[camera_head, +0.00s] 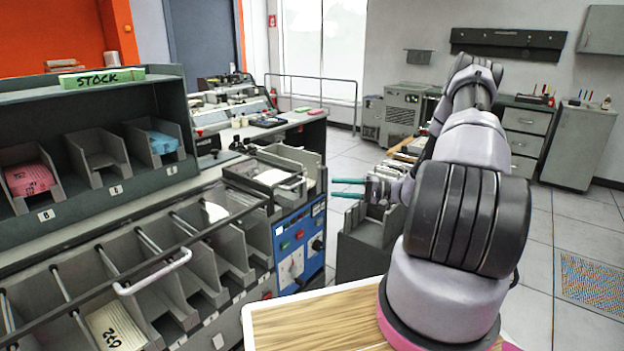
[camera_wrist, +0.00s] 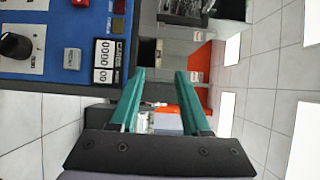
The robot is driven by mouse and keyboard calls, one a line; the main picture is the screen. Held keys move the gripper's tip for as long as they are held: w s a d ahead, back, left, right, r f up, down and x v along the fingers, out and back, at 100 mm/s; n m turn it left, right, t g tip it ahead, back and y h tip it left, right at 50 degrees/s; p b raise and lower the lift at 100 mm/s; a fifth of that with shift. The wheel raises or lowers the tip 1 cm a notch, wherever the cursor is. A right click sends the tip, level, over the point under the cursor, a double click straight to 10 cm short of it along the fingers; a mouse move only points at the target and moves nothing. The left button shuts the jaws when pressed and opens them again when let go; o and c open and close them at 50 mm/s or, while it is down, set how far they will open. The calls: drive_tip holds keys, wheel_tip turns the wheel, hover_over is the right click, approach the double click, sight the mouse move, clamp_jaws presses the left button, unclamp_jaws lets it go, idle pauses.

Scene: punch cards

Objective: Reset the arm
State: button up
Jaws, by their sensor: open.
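My arm rises at the right of the head view, and my gripper (camera_head: 348,188) points left, beside the blue control panel of the sorting machine. Its two teal fingers are apart. In the wrist view my gripper (camera_wrist: 160,90) shows two parallel teal fingers with a gap between them and nothing held. The wrist picture is turned on its side. The blue panel (camera_wrist: 60,50) with a knob, a red button and a card counter fills its upper left.
The sorting machine (camera_head: 290,250) has a row of grey pockets at the left, one holding cards (camera_head: 115,328). A stock shelf (camera_head: 90,85) holds pink cards (camera_head: 28,180) and blue cards (camera_head: 162,142). A wooden top (camera_head: 310,325) lies below my arm. Tiled floor is clear at right.

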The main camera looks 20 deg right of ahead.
drive_tip(key=shift+r, duration=0.1)
drive_tip(key=s+a+r+n+g+h, duration=0.1)
drive_tip(key=s+a+r+g+h, duration=0.2)
drive_tip(key=r, duration=0.4)
drive_tip(key=s+a+r+n+g+h, duration=0.1)
drive_tip(key=s+a+r+g+h, duration=0.2)
drive_tip(key=r, duration=0.5)
drive_tip(key=s+a+r+n+g+h, duration=0.1)
drive_tip(key=s+a+r+h, duration=0.15)
drive_tip(key=s+r, duration=0.35)
drive_tip(key=s+r+m+t+h, duration=0.2)
drive_tip(key=s+r+t+h, duration=0.4)
drive_tip(key=s+r, duration=1)
drive_tip(key=shift+s+a+r+t, duration=0.2)
drive_tip(key=shift+s+t, duration=0.2)
drive_tip(key=shift+s, duration=0.15)
